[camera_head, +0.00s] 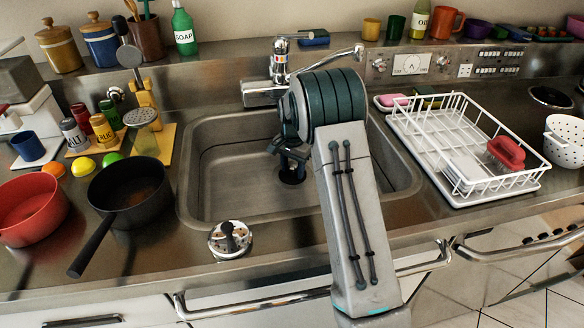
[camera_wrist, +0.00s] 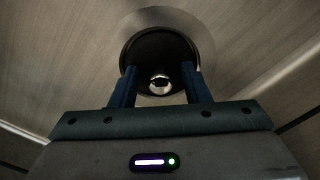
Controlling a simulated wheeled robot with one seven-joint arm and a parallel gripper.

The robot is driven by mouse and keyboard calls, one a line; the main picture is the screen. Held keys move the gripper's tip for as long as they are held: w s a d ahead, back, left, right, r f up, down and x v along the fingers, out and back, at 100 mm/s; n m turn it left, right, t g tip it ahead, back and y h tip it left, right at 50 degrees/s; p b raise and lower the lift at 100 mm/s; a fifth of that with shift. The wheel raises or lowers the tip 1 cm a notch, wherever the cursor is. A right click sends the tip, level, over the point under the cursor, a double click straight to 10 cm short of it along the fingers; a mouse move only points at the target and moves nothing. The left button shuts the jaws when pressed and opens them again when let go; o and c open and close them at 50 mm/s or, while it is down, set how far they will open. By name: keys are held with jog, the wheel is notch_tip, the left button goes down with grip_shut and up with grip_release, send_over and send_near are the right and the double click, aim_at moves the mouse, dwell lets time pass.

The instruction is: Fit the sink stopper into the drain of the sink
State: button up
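The sink stopper (camera_wrist: 160,50) shows in the wrist view as a black disc with a shiny round knob, lying at the drain in the sink floor. A pale metal ring (camera_wrist: 203,35) of the drain shows around part of it. How deep the stopper sits is hard to tell. My gripper (camera_wrist: 160,72) points down over it, open, with one finger on each side of the knob and gaps between. In the head view, my gripper (camera_head: 290,155) is low in the sink basin (camera_head: 235,185), above the dark drain area (camera_head: 291,175), which it partly hides.
A round metal strainer with a black knob (camera_head: 230,240) sits on the front counter edge. A black pan (camera_head: 130,193) and red pot (camera_head: 28,208) stand left. A white dish rack (camera_head: 465,150) stands right. The faucet (camera_head: 281,62) rises behind my arm. The basin looks otherwise empty.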

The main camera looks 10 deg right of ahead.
aim_at(293, 168)
jog(key=shift+r, duration=0.1)
notch_tip(293, 168, up, 12)
jog(key=shift+p, duration=0.4)
jog(key=shift+r, duration=0.15)
jog(key=s+r+n+t+p, duration=0.1)
jog(key=s+r+n+p, duration=0.1)
jog(key=s+r, duration=0.5)
jog(key=s+r+n+p, duration=0.15)
jog(key=s+r, duration=0.25)
jog(key=s, duration=0.5)
jog(key=s+r+n+t+p, duration=0.1)
jog(key=s+n+p, duration=0.2)
jog(key=s, duration=1.5)
jog(key=shift+s+n+t, duration=0.25)
jog(key=shift+n+t, duration=0.15)
jog(key=shift+n, duration=0.75)
